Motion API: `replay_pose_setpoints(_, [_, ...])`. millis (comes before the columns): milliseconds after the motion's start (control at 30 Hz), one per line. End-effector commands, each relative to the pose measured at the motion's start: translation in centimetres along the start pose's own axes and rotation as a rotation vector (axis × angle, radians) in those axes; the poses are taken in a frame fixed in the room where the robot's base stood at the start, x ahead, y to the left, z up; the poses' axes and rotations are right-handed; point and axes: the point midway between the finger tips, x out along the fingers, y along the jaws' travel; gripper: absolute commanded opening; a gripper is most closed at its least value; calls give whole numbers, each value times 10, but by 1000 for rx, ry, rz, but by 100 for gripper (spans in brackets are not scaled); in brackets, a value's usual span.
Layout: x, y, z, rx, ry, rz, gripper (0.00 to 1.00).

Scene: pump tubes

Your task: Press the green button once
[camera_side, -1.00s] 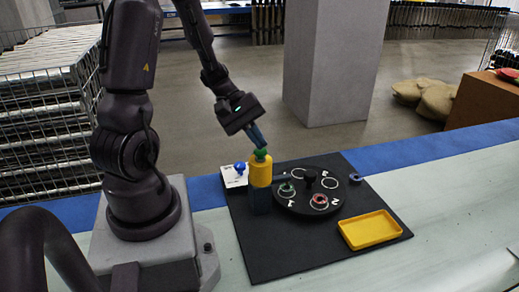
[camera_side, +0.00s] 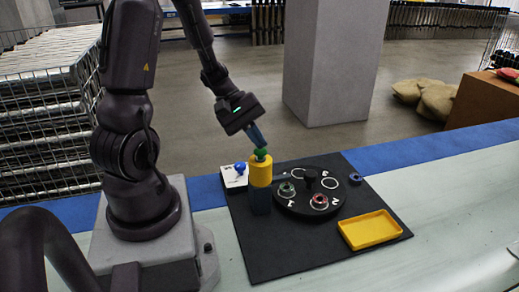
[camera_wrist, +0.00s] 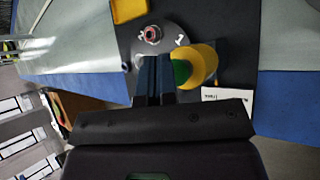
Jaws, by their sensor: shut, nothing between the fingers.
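The green button (camera_side: 261,154) sits on top of a yellow cylinder (camera_side: 260,172) on a dark post. My gripper (camera_side: 259,143) points down from above, its dark blue fingertips right at the top of the button. I cannot tell whether they touch it. In the wrist view, the green button (camera_wrist: 181,72) shows just right of my gripper's fingers (camera_wrist: 155,62), which hide part of it. The yellow cylinder (camera_wrist: 207,62) is there too. The fingers are shut together with nothing between them.
A dark round disc (camera_side: 312,183) with numbered circles carries a green ring (camera_side: 287,189) and a red ring (camera_side: 319,201). A blue ring (camera_side: 355,179) lies right of it. A yellow tray (camera_side: 369,230) is in front, and a white box with a blue knob (camera_side: 240,168) stands left.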

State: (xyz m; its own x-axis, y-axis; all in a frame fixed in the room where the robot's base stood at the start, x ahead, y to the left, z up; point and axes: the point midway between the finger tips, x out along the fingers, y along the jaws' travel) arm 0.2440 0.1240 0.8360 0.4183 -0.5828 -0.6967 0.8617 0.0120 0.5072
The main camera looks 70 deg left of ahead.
Motion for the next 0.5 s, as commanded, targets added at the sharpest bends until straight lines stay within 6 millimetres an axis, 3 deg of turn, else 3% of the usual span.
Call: replay_pose_setpoints(500, [6, -5, -4, 0, 0, 0, 0])
